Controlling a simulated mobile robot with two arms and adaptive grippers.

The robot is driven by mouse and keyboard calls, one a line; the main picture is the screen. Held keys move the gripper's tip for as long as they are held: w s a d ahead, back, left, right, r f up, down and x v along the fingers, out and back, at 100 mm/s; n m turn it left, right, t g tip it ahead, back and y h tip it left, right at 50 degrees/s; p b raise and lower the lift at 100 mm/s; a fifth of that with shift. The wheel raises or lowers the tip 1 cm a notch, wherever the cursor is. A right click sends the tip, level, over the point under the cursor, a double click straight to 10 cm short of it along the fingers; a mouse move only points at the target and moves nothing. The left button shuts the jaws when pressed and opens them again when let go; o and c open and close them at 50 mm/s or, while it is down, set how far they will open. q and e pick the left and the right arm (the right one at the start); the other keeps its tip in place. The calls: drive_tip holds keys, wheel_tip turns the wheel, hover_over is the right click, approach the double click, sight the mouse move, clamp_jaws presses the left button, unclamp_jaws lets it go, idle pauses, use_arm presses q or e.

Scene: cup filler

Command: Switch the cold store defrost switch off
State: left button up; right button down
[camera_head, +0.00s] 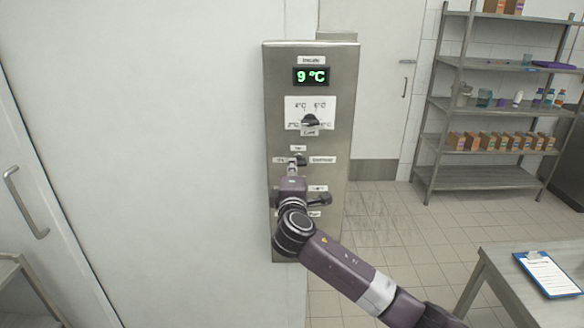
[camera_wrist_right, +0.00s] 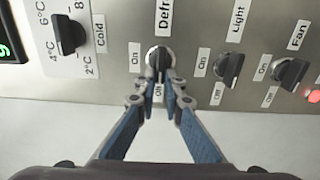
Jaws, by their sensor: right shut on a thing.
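The defrost switch is a dark rotary knob (camera_wrist_right: 160,60) on a steel control panel (camera_head: 310,140). In the wrist view its "Defrost" label is above it, "On" to its left and "Off" below. My right gripper (camera_wrist_right: 161,80) is shut on the knob, with a fingertip on each side of it. The knob's ridge looks roughly up-and-down in that view, in line with the "Off" label, but the fingertips partly cover its lower end. In the head view my right gripper (camera_head: 297,169) reaches the panel's middle and partly hides the switch. My left gripper is not in view.
A cold dial (camera_wrist_right: 68,34), light switch (camera_wrist_right: 229,68) and fan switch (camera_wrist_right: 291,73) sit beside the defrost knob. A display (camera_head: 312,76) reads 9 °C. A shelf rack (camera_head: 490,105) and a table with a clipboard (camera_head: 548,273) stand right, with clear floor between.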

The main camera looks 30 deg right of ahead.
drive_tip(key=c, duration=2)
unclamp_jaws()
drive_tip(key=shift+c, duration=0.2)
drive_tip(key=v, duration=1.2)
